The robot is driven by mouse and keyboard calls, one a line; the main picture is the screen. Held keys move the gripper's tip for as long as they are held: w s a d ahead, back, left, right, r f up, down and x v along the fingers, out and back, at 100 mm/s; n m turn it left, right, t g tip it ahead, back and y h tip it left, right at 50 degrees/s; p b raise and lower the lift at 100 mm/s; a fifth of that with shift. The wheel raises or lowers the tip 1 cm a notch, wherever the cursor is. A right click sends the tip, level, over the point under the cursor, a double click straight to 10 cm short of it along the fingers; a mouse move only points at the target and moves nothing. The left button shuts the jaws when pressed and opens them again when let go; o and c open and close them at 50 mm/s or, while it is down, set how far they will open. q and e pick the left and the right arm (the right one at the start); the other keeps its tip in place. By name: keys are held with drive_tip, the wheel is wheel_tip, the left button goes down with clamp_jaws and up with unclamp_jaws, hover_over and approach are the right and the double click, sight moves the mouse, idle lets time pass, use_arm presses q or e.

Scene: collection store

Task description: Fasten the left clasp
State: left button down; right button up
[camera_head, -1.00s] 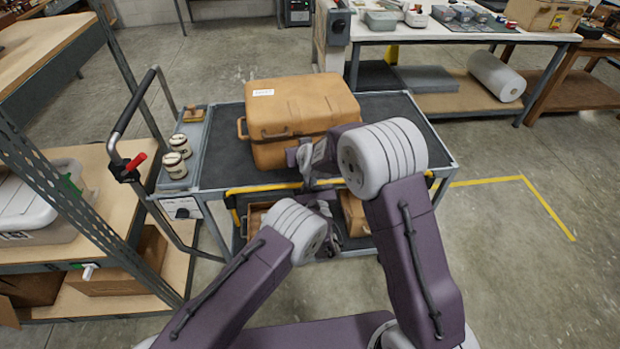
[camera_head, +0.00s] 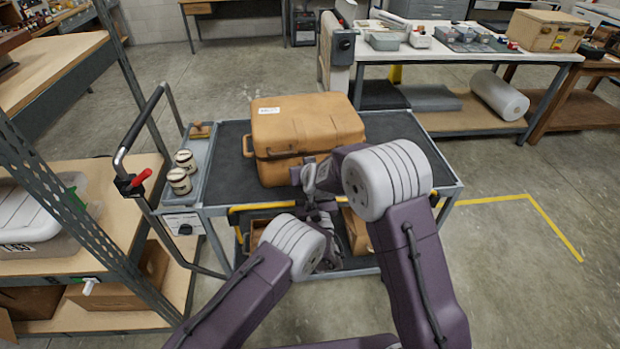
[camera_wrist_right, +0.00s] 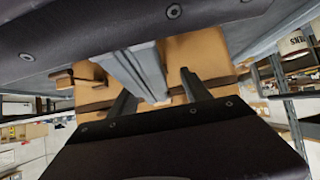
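The tan case (camera_head: 300,125) stands closed on the cart's dark top, with a handle on its left end and a dark seam along its front. My right gripper (camera_head: 312,174) is at the case's front face, near the seam. In the right wrist view, two separated fingers (camera_wrist_right: 158,95) stand out against the case (camera_wrist_right: 205,60); no object shows between their tips. Grey bars from another dark body cross close by. My left gripper (camera_head: 322,212) is lower, in front of the cart edge; its fingers are too small to judge. The left clasp cannot be made out; the grippers cover part of the front.
The cart (camera_head: 215,165) has a grey rim and free top on both sides of the case. Two tins (camera_head: 180,180) stand in its left side tray. A shelf (camera_head: 110,230) is close on the left. A workbench (camera_head: 460,60) stands behind.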

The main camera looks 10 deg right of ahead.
drive_tip(key=shift+r, duration=0.1)
drive_tip(key=shift+s+r, duration=0.2)
use_arm(q)
drive_tip(key=shift+a+f, duration=0.1)
drive_tip(key=shift+f, duration=0.2)
use_arm(e)
drive_tip(key=a+v, duration=0.1)
drive_tip(key=v, duration=0.6)
drive_tip(key=s+d+m+g, duration=0.2)
drive_tip(key=s+d, duration=0.5)
drive_tip(key=d, duration=0.1)
drive_tip(key=s+d+f+g, duration=0.2)
drive_tip(key=s+f+g, duration=0.2)
drive_tip(key=s, duration=0.7)
drive_tip(key=s+d+f+g, duration=0.2)
drive_tip(key=s+f+g, duration=0.2)
drive_tip(key=s, duration=0.6)
use_arm(q)
drive_tip(key=r+g+p, duration=0.1)
drive_tip(key=w+r+g+p, duration=0.1)
drive_tip(key=p, duration=0.1)
drive_tip(key=r+g+p, duration=0.1)
drive_tip(key=p, duration=0.1)
drive_tip(key=shift+w, duration=0.25)
use_arm(e)
drive_tip(key=shift+n+h, duration=0.4)
wheel_tip(320, 180, up, 5)
drive_tip(key=shift+w+d+f, duration=0.1)
drive_tip(key=shift+w+d, duration=0.05)
drive_tip(key=shift+w, duration=0.05)
